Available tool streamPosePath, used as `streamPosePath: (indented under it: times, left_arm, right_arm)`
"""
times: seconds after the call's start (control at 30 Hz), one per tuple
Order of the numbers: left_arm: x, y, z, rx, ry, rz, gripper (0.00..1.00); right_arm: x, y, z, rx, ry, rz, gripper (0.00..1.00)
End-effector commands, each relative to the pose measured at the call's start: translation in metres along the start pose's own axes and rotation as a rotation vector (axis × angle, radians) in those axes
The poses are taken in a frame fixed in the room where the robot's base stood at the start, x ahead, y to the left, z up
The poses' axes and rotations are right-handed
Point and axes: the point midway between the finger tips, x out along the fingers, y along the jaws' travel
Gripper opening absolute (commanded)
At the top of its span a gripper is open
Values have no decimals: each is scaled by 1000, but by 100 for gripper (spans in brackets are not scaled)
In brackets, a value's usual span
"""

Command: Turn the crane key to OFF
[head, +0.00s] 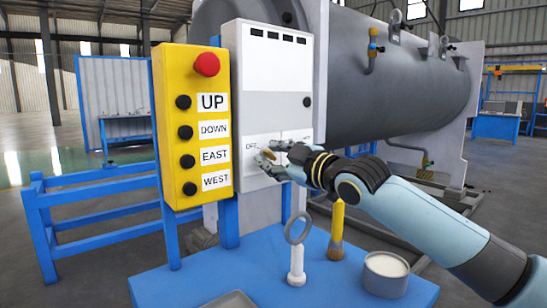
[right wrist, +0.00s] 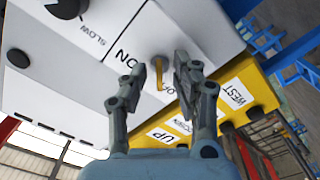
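The small brass crane key (right wrist: 159,73) stands out from the white control panel (head: 275,75). In the right wrist view, it is beside the ON label (right wrist: 122,55) and a partly covered OFF label. In the head view, a brass bit of the key (head: 264,168) shows at the gripper, near the OFF label (head: 252,147). My right gripper (head: 268,160) is at the lower part of the panel. In the right wrist view, its fingers (right wrist: 168,66) are apart, one on each side of the key, with gaps visible. The key's exact turn is hard to tell. My left gripper is not in view.
A yellow button box (head: 192,120) with a red stop button (head: 207,64) is just left of the panel.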

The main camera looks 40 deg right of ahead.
Motion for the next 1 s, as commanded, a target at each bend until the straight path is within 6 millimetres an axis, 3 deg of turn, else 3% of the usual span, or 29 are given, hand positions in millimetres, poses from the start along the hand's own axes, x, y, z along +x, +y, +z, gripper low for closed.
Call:
streamPosePath:
  times: [0.23, 0.6, 1.0]
  left_arm:
    - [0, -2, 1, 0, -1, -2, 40]
    - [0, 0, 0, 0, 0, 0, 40]
    - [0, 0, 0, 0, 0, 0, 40]
  right_arm:
    - [-10, 0, 1, -5, -3, 0, 29]
    - [-67, -1, 1, -12, -3, -5, 29]
    - [-110, -1, 4, -13, -13, -4, 29]
